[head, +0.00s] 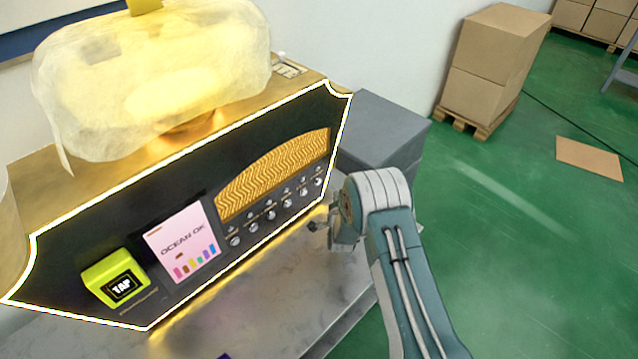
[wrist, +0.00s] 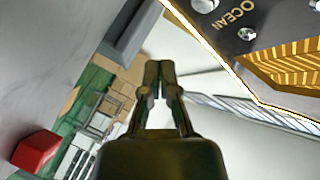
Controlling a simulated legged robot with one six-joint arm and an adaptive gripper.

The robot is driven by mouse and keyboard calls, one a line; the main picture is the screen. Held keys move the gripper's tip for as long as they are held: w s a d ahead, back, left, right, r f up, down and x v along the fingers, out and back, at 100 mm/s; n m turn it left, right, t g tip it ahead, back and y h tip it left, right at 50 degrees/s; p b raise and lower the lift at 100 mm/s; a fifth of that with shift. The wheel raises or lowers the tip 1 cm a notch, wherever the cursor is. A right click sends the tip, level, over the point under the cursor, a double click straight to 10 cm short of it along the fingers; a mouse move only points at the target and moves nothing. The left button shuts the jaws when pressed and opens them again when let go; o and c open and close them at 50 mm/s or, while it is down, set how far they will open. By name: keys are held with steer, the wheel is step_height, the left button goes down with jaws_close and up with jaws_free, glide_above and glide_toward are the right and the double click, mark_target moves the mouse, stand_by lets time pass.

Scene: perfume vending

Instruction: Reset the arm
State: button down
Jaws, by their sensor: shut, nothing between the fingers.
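My arm (head: 385,225) reaches up from the bottom right in the head view and bends near the right end of the vending machine (head: 130,235). My gripper (wrist: 160,66) points up the wrist view with its two fingers together and nothing between them. In the head view the gripper (head: 318,228) is small and partly hidden by the arm, close to the machine's lower right front. The machine's face, with knobs and the word OCEAN, also shows at the upper right of the wrist view (wrist: 238,18); the fingers look apart from it.
A grey marble counter (head: 270,310) lies before the machine. A yellow TAP reader (head: 118,278) and a screen (head: 182,243) are on its front. A red block (wrist: 36,151) shows in the wrist view. Boxes on a pallet (head: 490,65) stand behind; green floor (head: 510,250) is open at right.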

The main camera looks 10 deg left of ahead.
stand_by(0.5)
steer(key=d+r+n+g, duration=0.1)
steer(key=d+r, duration=0.1)
steer(key=r, duration=0.6)
steer(key=d+r+n+g, duration=0.1)
steer(key=d+r, duration=0.1)
steer(key=r, duration=0.7)
steer(key=s+d+r+n+g, duration=0.3)
steer(key=s+d+r, duration=0.2)
steer(key=s+r, duration=0.65)
steer(key=s+d+r+n+g, duration=0.1)
steer(key=s+d+r, duration=0.1)
steer(key=s, duration=0.8)
steer(key=s+d+r+n+g+h, duration=0.1)
steer(key=s+d+r+n+g, duration=0.1)
steer(key=s, duration=0.9)
steer(key=s+d+r+n+g+h, duration=0.1)
steer(key=s+d+r, duration=0.3)
steer(key=s, duration=0.6)
steer(key=shift+s+d+n+g, duration=0.35)
steer(key=shift+d+n, duration=0.15)
steer(key=shift+d, duration=0.3)
steer(key=shift+r, duration=0.1)
